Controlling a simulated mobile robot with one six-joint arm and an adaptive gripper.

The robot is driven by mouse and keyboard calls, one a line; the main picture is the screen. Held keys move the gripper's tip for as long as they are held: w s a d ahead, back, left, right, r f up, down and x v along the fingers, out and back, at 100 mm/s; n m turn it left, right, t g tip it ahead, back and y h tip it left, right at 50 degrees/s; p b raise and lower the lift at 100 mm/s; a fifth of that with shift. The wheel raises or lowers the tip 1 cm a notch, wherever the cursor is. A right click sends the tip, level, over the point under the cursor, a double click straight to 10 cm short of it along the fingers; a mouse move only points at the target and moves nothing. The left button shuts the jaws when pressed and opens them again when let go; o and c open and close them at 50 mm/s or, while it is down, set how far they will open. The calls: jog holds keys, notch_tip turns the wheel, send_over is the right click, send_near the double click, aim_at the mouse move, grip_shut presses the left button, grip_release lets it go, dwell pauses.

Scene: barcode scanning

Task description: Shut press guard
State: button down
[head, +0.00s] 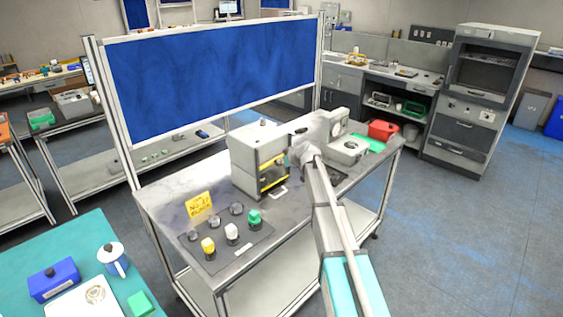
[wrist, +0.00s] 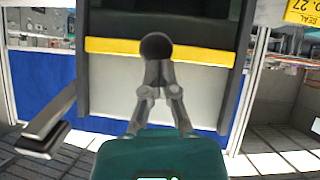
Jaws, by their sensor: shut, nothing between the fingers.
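The press (head: 258,150) is a pale grey box on the bench, with yellow edging around the dark opening in its front. In the wrist view its guard shows as a grey panel with a yellow bar (wrist: 105,46) across it. A dark round knob (wrist: 156,45) shows in front of the bar. My gripper (wrist: 158,72) is shut and empty, with its fingertips just below the knob in the picture; I cannot tell if they touch it. In the head view my arm reaches to the press's right side, and the fingertips are not clear.
A grey machine (head: 347,149) and a red box (head: 383,130) stand on the right. A blue screen (head: 215,75) stands behind the bench.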

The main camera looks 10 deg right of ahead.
notch_tip(320, 180, down, 2)
jog(key=shift+f+b, duration=0.15)
jog(key=shift+b, duration=0.7)
jog(key=w+a+r+p+v, duration=0.1)
jog(key=r+p+v, duration=0.1)
jog(key=p+v, duration=0.7)
jog(key=v, duration=0.3)
jog(key=shift+s+r+p, duration=0.25)
jog(key=shift+r+p, duration=0.05)
jog(key=shift+r, duration=0.05)
jog(key=shift+d, duration=0.15)
